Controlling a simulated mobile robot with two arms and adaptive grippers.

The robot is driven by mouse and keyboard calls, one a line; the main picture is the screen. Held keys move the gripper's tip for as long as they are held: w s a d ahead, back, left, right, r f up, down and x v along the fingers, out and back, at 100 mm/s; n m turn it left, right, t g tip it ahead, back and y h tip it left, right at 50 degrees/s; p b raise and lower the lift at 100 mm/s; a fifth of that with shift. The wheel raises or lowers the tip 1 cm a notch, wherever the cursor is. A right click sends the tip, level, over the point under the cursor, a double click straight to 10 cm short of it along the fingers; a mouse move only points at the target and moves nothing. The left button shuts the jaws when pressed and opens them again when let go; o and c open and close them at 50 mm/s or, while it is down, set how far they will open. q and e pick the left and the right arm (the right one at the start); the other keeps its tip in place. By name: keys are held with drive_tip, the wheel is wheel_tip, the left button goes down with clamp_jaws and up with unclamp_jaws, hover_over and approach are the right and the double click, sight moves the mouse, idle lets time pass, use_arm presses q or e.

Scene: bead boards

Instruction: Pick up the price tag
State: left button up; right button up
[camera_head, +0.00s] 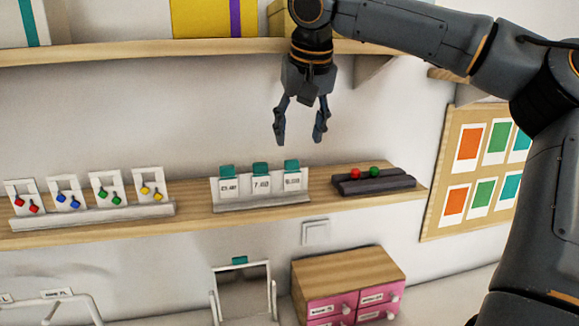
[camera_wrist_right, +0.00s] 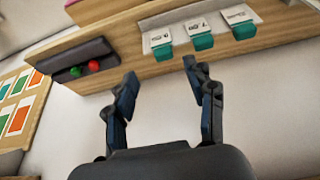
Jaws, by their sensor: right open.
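Three white price tags with teal tops stand in a row in a pale holder (camera_head: 262,203) on the lower shelf: a left tag (camera_head: 228,187), a middle tag (camera_head: 262,185) and a right tag (camera_head: 292,183). In the wrist view they appear inverted along the top, with one tag (camera_wrist_right: 159,42) nearest the fingers. My right gripper (camera_head: 300,140) hangs open and empty, fingers down, in front of the wall above the right end of the holder. In the wrist view, my right gripper (camera_wrist_right: 159,73) shows a wide gap between its fingertips. My left gripper is out of view.
A dark tray (camera_head: 374,184) with a red and a green bead is right of the tags. Several cards with coloured beads stand in a holder (camera_head: 95,216) at left. The upper shelf (camera_head: 150,50) is behind my arm. A pink drawer box (camera_head: 345,262) is below.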

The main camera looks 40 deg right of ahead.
sight(293, 162)
drive_tip(key=p+x, duration=0.1)
drive_tip(key=x, duration=0.2)
drive_tip(key=shift+w+d, duration=0.15)
drive_tip(key=shift+d, duration=0.05)
drive_tip(key=x, duration=0.1)
drive_tip(key=p+x, duration=0.1)
drive_tip(key=x, duration=0.1)
drive_tip(key=shift+w+a+f+p, duration=0.2)
drive_tip(key=shift+a+f+p, duration=0.1)
drive_tip(key=shift+p, duration=0.1)
drive_tip(key=shift+w+d+f, duration=0.1)
drive_tip(key=shift+w+f, duration=0.05)
drive_tip(key=shift+f, duration=0.1)
drive_tip(key=shift+d, duration=0.1)
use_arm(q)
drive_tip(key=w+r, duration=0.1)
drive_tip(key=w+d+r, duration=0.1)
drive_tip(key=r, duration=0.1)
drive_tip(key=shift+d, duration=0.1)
use_arm(e)
drive_tip(key=c, duration=0.8)
